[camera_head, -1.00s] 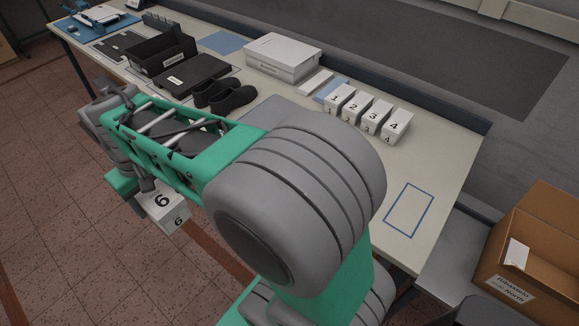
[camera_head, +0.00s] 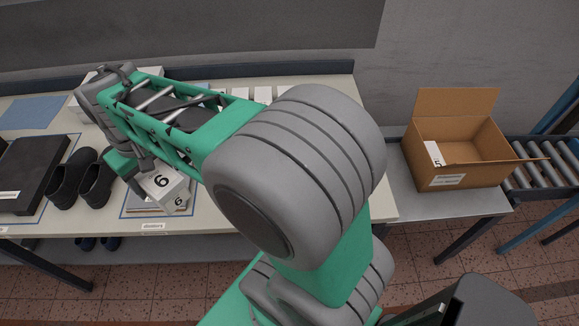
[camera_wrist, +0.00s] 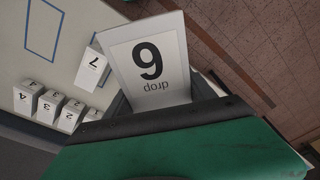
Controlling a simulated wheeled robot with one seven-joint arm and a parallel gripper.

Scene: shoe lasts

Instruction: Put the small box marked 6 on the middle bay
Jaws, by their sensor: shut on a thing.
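The small white box marked 6 (camera_head: 163,184) is held in my gripper (camera_head: 143,172), above the front part of the long table (camera_head: 215,232) in the head view. It looks tilted there. In the wrist view the box (camera_wrist: 150,62) shows its big 6 upside down, with a small word under it. The dark gripper jaw is at its lower edge. I cannot tell which marked place is the middle bay. A blue-outlined place with a label (camera_head: 153,226) lies behind and below the box, partly hidden by it.
A white box marked 7 (camera_wrist: 91,68) and several numbered white boxes (camera_wrist: 49,106) stand on the table near a blue-outlined rectangle (camera_wrist: 43,31). Black shoes (camera_head: 95,182) and a black case (camera_head: 27,176) lie at left. An open carton (camera_head: 455,150) holds a box marked 5 (camera_head: 434,153). Rollers (camera_head: 545,167) stand right.

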